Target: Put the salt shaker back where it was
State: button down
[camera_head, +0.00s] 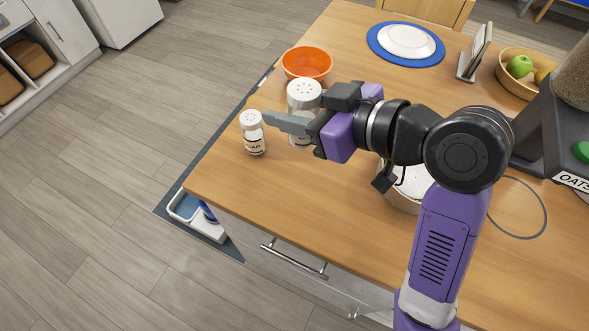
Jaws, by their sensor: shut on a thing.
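Two clear shakers with white perforated caps are in the head view. A larger-looking shaker (304,90) is at my gripper (293,118), which is shut on it from the right. A grey finger crosses in front of its middle and hides its label; the other finger is mostly hidden behind it. I cannot tell whether its base touches the table. A smaller-looking shaker (253,133) stands upright on the table near the left edge, just beyond my fingertip. Its dark label print is too small to read surely, so I cannot tell which is the salt.
The wooden table (250,195) is bare in front of the shakers. An orange bowl (306,63) stands behind them. A white plate on a blue one (408,41) and a fruit bowl (515,83) are farther back. A round container (400,197) is partly under my arm. The oats dispenser (545,130) stands right.

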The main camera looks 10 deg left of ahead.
notch_tip(320, 180, down, 17)
jog(key=shift+r, duration=0.2)
dwell(0.4)
jog(key=shift+f, duration=0.2)
jog(key=c, duration=0.7)
grip_release()
jog(key=shift+c, duration=0.2)
jog(key=shift+r, duration=0.2)
jog(key=b+v, duration=0.1)
jog(key=v, duration=1.1)
